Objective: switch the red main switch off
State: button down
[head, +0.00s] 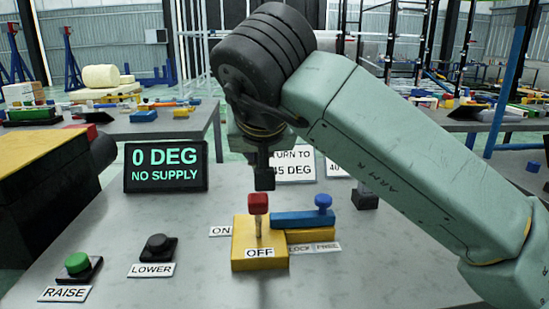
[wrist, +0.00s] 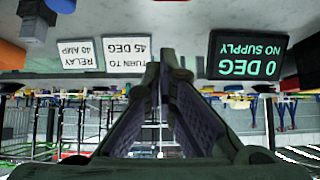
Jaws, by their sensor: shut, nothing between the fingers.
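The red main switch is a red knob (head: 258,203) on a thin metal lever above a yellow base (head: 243,236). An OFF label (head: 259,253) is on the near side of the base and an ON label (head: 220,231) is at its far left. The lever looks roughly upright; its exact tilt cannot be told. My gripper (head: 265,184) points down, just above and seemingly behind the red knob; touching or apart cannot be told.
A blue bar with a blue knob (head: 323,202) lies right of the switch, by a LOCK/FREE label. A display (head: 166,166) reading 0 DEG NO SUPPLY stands behind left. The green RAISE button (head: 77,262) and dark LOWER button (head: 157,245) are at left. Signs stand behind.

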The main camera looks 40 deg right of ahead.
jog(key=p+v, duration=0.4)
jog(key=v, duration=0.6)
jog(key=shift+r, duration=0.1)
